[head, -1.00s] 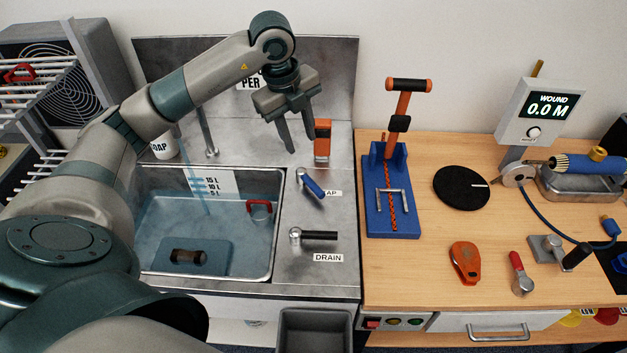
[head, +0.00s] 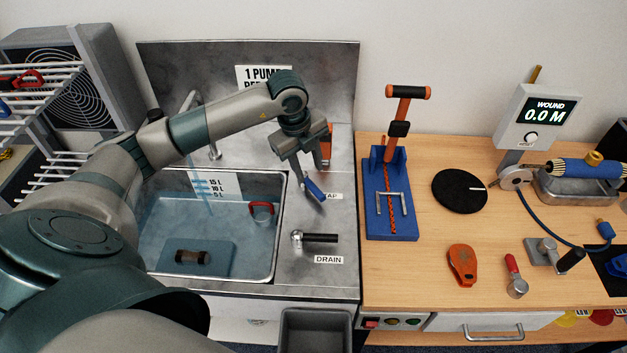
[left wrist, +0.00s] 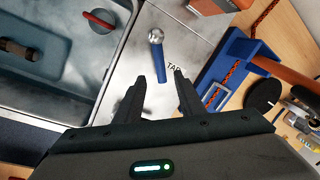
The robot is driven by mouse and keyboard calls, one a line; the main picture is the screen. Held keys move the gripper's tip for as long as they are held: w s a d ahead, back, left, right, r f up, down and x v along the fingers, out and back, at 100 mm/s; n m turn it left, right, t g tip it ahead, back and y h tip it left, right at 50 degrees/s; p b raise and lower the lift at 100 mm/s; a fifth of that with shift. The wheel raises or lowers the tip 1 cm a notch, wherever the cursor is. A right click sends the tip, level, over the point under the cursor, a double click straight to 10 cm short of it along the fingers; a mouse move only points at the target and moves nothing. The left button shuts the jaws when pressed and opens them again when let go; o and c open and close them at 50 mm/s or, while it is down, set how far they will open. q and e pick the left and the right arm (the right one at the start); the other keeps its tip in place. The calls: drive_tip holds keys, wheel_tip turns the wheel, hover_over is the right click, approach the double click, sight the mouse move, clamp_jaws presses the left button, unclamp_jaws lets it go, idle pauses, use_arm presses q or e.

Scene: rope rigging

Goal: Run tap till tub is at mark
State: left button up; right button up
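The sink tub (head: 277,235) holds water, and a blue stream falls into it from the metal faucet (head: 214,150). A white level scale (head: 214,185) with litre marks is on the tub's back wall; I cannot read the exact water level. The blue-handled tap lever (head: 314,190) sits on the steel counter right of the tub, beside its TAP label. My left gripper (head: 313,187) is over the tap lever. In the left wrist view its fingers (left wrist: 158,82) are apart, with the blue lever (left wrist: 158,62) ahead of and between them. My right gripper is not in view.
A drain lever (head: 318,238) with a black handle is nearer the front. A red-handled item (head: 261,209) and a dark cylinder (head: 192,257) are in the tub. A blue stand (head: 391,225) with an orange post is to the right.

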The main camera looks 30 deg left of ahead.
sight(314, 188)
use_arm(q)
drive_tip(key=f, duration=0.2)
drive_tip(key=w+f+p, duration=0.1)
drive_tip(key=f, duration=0.2)
drive_tip(key=f+p, duration=0.1)
drive_tip(key=f, duration=0.1)
drive_tip(key=shift+w+d+f, duration=0.25)
drive_tip(key=shift+d+f, duration=0.05)
drive_tip(key=shift+f, duration=0.1)
clamp_jaws()
